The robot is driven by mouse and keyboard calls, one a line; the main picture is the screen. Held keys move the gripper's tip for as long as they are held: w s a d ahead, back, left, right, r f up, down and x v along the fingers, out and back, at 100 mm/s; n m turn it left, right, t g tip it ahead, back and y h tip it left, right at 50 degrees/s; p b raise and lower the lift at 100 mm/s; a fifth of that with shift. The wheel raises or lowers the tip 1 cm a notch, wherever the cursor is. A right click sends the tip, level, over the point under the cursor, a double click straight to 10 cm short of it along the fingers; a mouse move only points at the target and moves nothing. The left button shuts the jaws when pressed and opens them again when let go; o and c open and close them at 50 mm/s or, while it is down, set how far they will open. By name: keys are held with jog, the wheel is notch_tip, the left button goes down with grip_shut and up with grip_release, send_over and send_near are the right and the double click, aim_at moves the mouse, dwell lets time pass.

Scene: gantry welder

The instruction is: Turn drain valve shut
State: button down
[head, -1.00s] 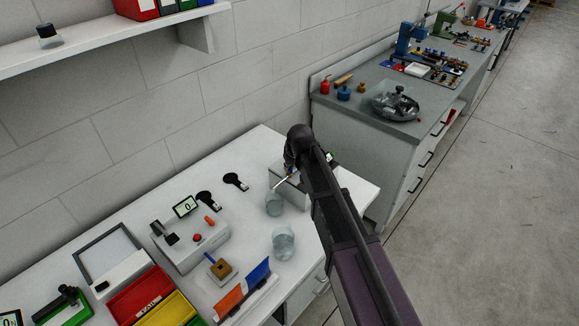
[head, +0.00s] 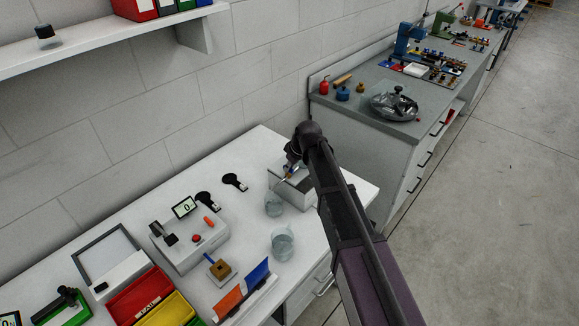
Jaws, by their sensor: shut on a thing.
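A grey box-shaped unit (head: 300,190) stands at the right end of the white bench. A thin spout on its left side reaches over a clear glass beaker (head: 273,205). My gripper (head: 291,171) is at the unit's upper left edge, beside the spout, and is shut on a small part there, which I take to be the drain valve's handle. A bit of blue and orange shows at the fingers. The handle's angle is too small and too covered to read. My arm hides the right part of the unit.
A second glass beaker (head: 283,243) stands in front, close to my arm. A grey control box (head: 192,240) with a lever and a red button is to the left. Coloured bins (head: 140,292) are at the front left. Two black paddle-shaped items (head: 235,181) lie near the wall.

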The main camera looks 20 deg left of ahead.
jog(key=c, duration=0.7)
grip_release()
jog(key=shift+m, duration=0.4)
